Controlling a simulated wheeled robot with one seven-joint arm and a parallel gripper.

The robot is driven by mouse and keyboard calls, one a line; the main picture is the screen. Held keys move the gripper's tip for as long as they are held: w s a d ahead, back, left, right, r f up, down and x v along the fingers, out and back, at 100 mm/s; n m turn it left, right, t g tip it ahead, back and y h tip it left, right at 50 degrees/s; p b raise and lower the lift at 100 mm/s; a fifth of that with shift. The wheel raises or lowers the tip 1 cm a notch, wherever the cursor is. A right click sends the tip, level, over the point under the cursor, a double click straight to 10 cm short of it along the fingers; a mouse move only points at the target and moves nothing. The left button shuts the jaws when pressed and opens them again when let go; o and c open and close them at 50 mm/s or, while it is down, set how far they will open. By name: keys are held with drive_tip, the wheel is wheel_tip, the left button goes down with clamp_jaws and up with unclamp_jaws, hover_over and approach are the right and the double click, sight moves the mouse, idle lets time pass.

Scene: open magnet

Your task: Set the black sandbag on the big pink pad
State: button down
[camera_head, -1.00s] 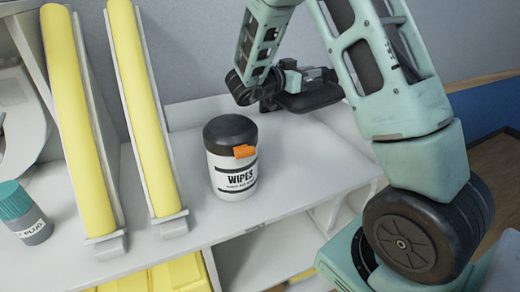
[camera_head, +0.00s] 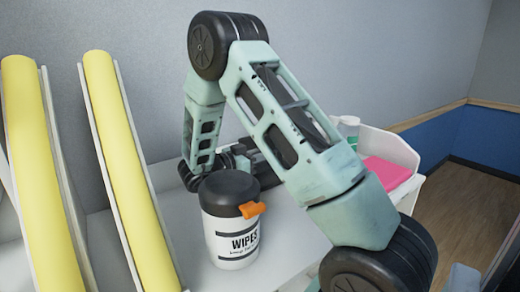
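My gripper (camera_head: 246,158) is low over the white counter, behind the wipes tub and partly hidden by my own arm. Its fingers cannot be made out, so I cannot tell whether it is open or shut. A dark shape (camera_head: 266,174) shows right beside it, partly covered by my arm; it may be the black sandbag, but I cannot tell whether it is held or lies on the counter. A pink pad (camera_head: 386,173) lies at the right end of the counter, partly hidden by my arm, to the right of my gripper.
A white wipes tub (camera_head: 232,238) with a black lid and orange tab stands in front of my gripper. Two long yellow pads in white holders (camera_head: 130,170) lean at the left. A pale bottle (camera_head: 348,128) stands behind the pink pad, near a white side wall (camera_head: 390,146).

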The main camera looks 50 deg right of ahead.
sight(260, 168)
drive_tip(key=shift+f+p, duration=0.4)
drive_tip(key=shift+f, duration=1.85)
drive_tip(key=shift+f, duration=0.1)
drive_tip(key=c, duration=1.4)
unclamp_jaws()
drive_tip(key=shift+f, duration=0.15)
drive_tip(key=shift+o, duration=0.2)
drive_tip(key=shift+a, duration=0.15)
drive_tip(key=b+v, duration=0.2)
drive_tip(key=v, duration=0.4)
drive_tip(key=shift+w+a, duration=0.1)
drive_tip(key=shift+w, duration=0.05)
drive_tip(key=shift+a, duration=0.45)
